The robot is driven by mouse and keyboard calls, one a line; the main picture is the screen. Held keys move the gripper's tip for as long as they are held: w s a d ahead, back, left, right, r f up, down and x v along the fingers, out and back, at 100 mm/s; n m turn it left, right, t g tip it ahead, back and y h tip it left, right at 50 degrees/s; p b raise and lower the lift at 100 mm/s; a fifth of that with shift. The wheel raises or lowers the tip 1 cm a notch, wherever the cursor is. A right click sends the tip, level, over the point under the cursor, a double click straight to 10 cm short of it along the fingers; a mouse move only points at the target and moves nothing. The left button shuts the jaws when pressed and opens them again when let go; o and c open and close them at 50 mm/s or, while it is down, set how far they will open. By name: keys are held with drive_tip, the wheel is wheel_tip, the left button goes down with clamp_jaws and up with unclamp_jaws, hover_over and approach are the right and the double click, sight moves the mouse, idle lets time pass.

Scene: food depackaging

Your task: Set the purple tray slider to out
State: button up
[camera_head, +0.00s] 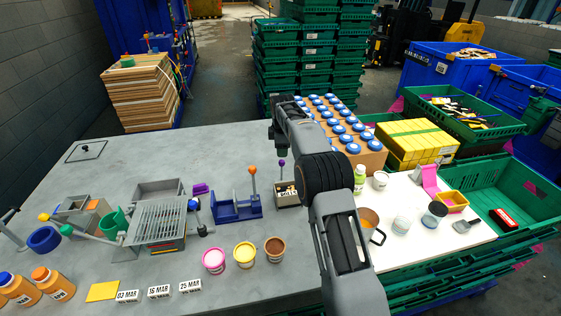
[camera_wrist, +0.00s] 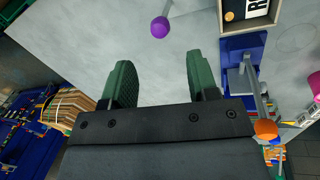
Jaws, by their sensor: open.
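A purple ball knob (camera_head: 282,162) stands on a thin upright rod at the back of a small open tray (camera_head: 288,194) with a dark label, right of the middle of the grey table. The knob also shows in the wrist view (camera_wrist: 160,27), ahead of my fingers, with the tray (camera_wrist: 247,16) to its right. A second purple piece (camera_head: 200,189) lies by the metal grill; I cannot tell its function. My gripper (camera_wrist: 163,78) is open and empty, its two green fingers apart and not touching the knob. In the head view its fingertips are hidden.
A blue press (camera_head: 236,208) with an orange-knobbed lever stands left of the tray. A box of blue-capped bottles (camera_head: 345,135) stands behind my arm. Pink, yellow and brown cups (camera_head: 244,254) stand in front. The back left of the table is mostly clear.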

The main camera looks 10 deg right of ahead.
sight(282, 161)
drive_tip(key=f, duration=0.2)
drive_tip(key=w+f+p, duration=0.1)
drive_tip(key=f, duration=0.5)
drive_tip(key=shift+w+d, duration=0.1)
drive_tip(key=shift+w, duration=0.15)
drive_tip(key=shift+c, duration=0.4)
clamp_jaws()
